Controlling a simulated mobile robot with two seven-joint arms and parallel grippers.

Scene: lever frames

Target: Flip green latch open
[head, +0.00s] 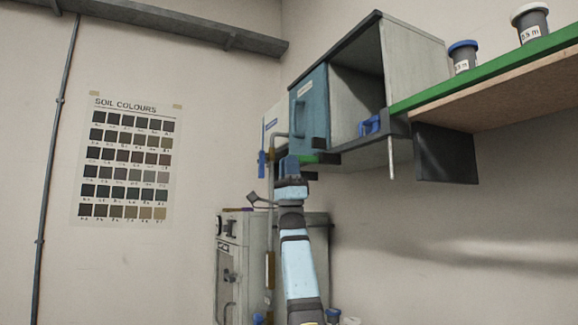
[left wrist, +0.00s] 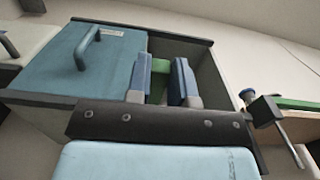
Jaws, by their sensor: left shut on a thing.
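The green latch (head: 326,158) is a short bar at the lower front edge of the grey wall cabinet (head: 412,75). My left gripper (head: 292,163) reaches up to it from below. In the left wrist view, the gripper's two blue fingers (left wrist: 162,80) stand on either side of the green latch (left wrist: 159,67), shut on it. The fingers hide part of the latch, and its exact angle is hard to tell. A teal panel with a handle (head: 312,105) covers the cabinet's left front; the right front is open. My right gripper is in neither view.
A blue clip-like part (head: 371,125) sits at the cabinet's lower right corner, with a pale rod (head: 391,158) hanging below. A green-edged shelf (head: 490,70) with lidded jars (head: 462,58) extends right. A pipe (head: 270,215) and grey unit (head: 232,260) stand left of my arm.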

